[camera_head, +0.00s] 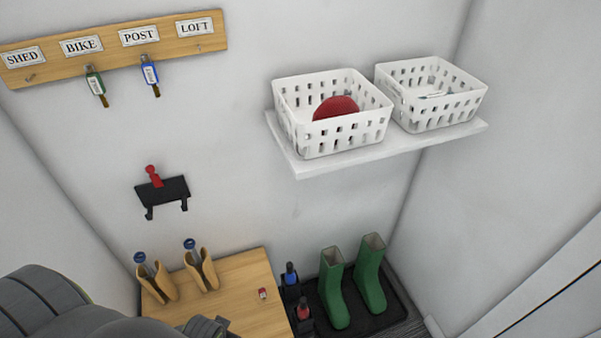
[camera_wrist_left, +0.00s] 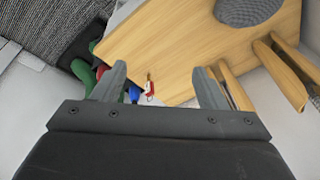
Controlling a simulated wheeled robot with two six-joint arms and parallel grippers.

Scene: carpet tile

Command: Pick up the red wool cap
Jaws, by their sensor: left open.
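The red wool cap (camera_head: 336,108) lies in the left white basket (camera_head: 335,142) on the wall shelf. Only its rounded top shows over the rim and through the slots; the rest is hidden by the basket wall. My left gripper (camera_wrist_left: 160,72) is open and empty, with its two fingers apart over the wooden bench top in the left wrist view. It is well below and to the left of the cap, which does not show in that view. My right gripper is in neither view.
A second white basket (camera_head: 432,112) stands beside the first on the shelf (camera_head: 385,151). Green boots (camera_head: 334,290) stand on a dark tray. The wooden bench (camera_head: 245,284) bears tan holders (camera_head: 202,268), a small red tag (camera_head: 262,293) and a grey textured round thing (camera_wrist_left: 246,10).

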